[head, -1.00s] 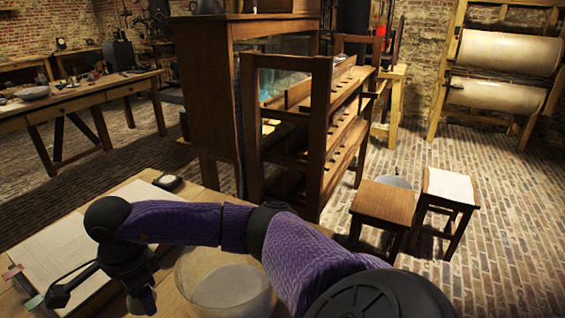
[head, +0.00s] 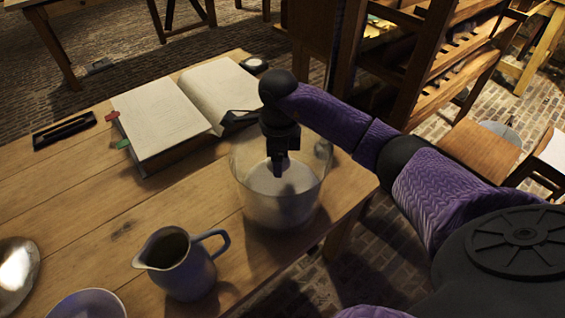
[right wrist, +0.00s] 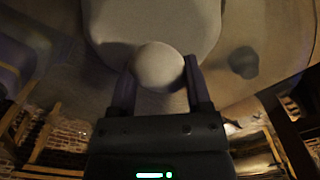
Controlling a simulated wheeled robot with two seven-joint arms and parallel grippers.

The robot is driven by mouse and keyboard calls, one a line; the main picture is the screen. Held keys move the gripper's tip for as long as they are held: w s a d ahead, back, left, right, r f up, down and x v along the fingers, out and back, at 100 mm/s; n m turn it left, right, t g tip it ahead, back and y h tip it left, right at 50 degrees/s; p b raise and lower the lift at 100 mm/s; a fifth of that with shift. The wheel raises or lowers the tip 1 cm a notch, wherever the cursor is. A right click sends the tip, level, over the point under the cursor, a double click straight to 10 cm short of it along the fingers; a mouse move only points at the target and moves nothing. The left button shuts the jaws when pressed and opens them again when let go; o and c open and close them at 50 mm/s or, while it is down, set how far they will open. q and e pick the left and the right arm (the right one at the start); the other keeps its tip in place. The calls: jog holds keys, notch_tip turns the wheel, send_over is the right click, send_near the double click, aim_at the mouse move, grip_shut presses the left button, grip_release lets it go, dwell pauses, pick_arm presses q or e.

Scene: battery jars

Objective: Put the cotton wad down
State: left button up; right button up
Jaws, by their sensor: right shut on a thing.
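My right gripper (head: 281,168) points down into the mouth of a wide clear glass jar (head: 280,208) on the wooden table. In the right wrist view, its two fingers (right wrist: 160,88) are shut on a round, off-white cotton wad (right wrist: 159,67). A pale rounded surface (right wrist: 150,22) lies beyond the wad there. In the head view the wad is hidden or cannot be told from the pale inside of the jar. I cannot tell whether the wad touches anything below. My left gripper is not in view.
An open book (head: 165,112) lies behind and left of the jar. A grey pitcher (head: 180,268) stands in front left. A bowl (head: 85,305) and shiny dish (head: 15,275) are at the lower left. The table's right edge (head: 350,205) is close to the jar.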

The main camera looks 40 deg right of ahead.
notch_tip(320, 180, down, 3)
jog(key=shift+f+b, duration=0.15)
jog(key=shift+b, duration=0.35)
jog(key=o, duration=1.2)
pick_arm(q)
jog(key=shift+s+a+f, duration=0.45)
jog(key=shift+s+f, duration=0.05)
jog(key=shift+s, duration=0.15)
pick_arm(e)
jog(key=shift+o, duration=0.2)
notch_tip(320, 180, up, 12)
jog(key=p, duration=0.4)
jog(key=shift+f, duration=0.25)
jog(key=shift+r, duration=0.5)
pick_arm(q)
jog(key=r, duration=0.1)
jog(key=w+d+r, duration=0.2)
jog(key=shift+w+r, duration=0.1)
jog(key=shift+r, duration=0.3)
